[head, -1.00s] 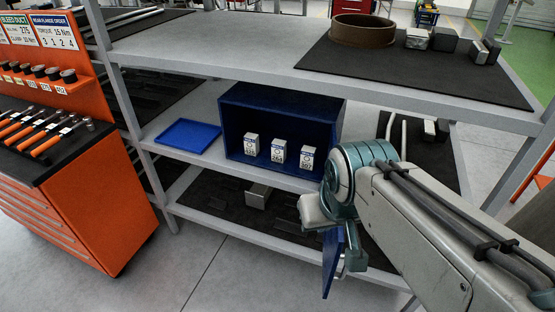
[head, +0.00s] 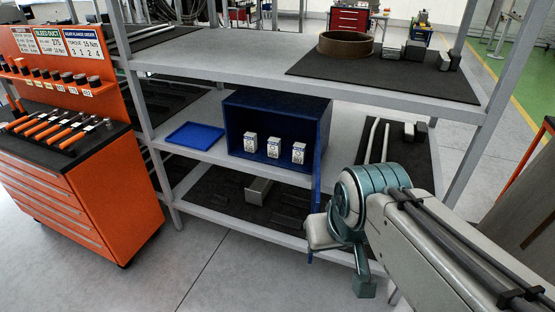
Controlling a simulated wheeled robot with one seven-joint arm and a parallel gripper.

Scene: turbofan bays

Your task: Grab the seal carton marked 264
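Three small white cartons with blue-and-black markings stand upright in a row inside an open blue box (head: 242,105) on the middle shelf: left carton (head: 250,145), middle carton (head: 274,148), right carton (head: 299,153). Their numbers are too small to read surely, so I cannot tell which is 264. The box's blue door (head: 319,165) stands swung outward at its right side, seen nearly edge-on. My arm's teal and white wrist end is in front of the door's lower part, right of and below the cartons.
A flat blue tray (head: 194,136) lies left of the box. White pipes and small blocks lie on a dark mat (head: 398,158) to the right. The upper shelf (head: 240,67) overhangs the box. An orange tool cart (head: 90,200) stands at left. The floor in front is clear.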

